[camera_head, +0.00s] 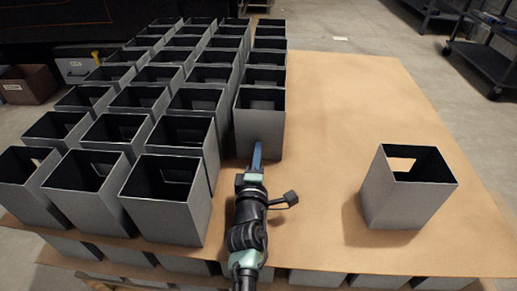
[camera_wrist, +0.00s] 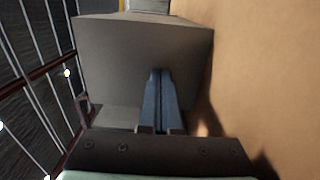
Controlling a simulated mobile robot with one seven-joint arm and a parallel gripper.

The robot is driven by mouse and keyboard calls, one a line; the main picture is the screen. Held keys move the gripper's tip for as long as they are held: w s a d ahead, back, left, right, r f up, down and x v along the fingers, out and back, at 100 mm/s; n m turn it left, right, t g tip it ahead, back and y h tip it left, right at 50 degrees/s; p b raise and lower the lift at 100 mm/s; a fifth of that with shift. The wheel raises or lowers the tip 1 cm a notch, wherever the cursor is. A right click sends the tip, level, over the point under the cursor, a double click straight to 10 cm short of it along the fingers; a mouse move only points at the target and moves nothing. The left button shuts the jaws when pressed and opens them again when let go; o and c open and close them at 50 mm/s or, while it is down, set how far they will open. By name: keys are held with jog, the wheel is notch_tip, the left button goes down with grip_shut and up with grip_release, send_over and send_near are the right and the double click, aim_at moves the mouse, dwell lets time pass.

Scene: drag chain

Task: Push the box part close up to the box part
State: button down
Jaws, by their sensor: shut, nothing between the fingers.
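My gripper (camera_head: 256,156) is shut and empty, its blue fingers pointing at the near face of a grey open-topped box part (camera_head: 259,130). In the wrist view the fingertips (camera_wrist: 160,75) are at or very close to the face of this box part (camera_wrist: 120,50); I cannot tell if they touch. This box is the nearest of a short column of box parts (camera_head: 265,76) that stretches away behind it. It stands upright, beside the block of boxes on its left. Another box part (camera_head: 405,200) stands alone on the cardboard sheet at the right.
Several rows of upright grey boxes (camera_head: 165,215) fill the left of the brown cardboard sheet (camera_head: 345,110). The sheet is clear between the column and the lone box. More boxes lie under the sheet. A dark cart (camera_head: 482,58) stands on the floor at the upper right.

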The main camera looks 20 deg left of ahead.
jog(key=shift+b+x, duration=0.6)
jog(key=shift+x, duration=0.75)
jog(key=shift+p+v, duration=1.4)
jog(key=shift+v, duration=2.15)
jog(key=d+r+m+t+h+p, duration=0.1)
jog(key=d+r+m+t+p, duration=0.2)
jog(key=r, duration=0.8)
jog(key=d+r+m+h+p, duration=0.15)
jog(key=d+r+m, duration=0.25)
jog(key=r, duration=0.7)
jog(key=d+r+m+t+h+p, duration=0.1)
jog(key=d+r+m+t, duration=0.2)
jog(key=r, duration=0.9)
jog(key=s+d+r+m+t+h+p, duration=0.1)
jog(key=s+d+r+m+p, duration=0.2)
jog(key=s+r, duration=0.5)
jog(key=s+d+r+m+t+p, duration=0.15)
jog(key=s+r+m, duration=0.25)
jog(key=r, duration=0.7)
jog(key=s+d+r+m+t+h+p, duration=0.1)
jog(key=s+d+r+m+t, duration=0.2)
jog(key=s+r, duration=0.5)
notch_tip(320, 180, up, 39)
jog(key=w+m+g+p, duration=0.1)
jog(key=w+p, duration=0.1)
jog(key=p, duration=3.5)
jog(key=shift+r+p, duration=0.15)
jog(key=shift+p, duration=0.25)
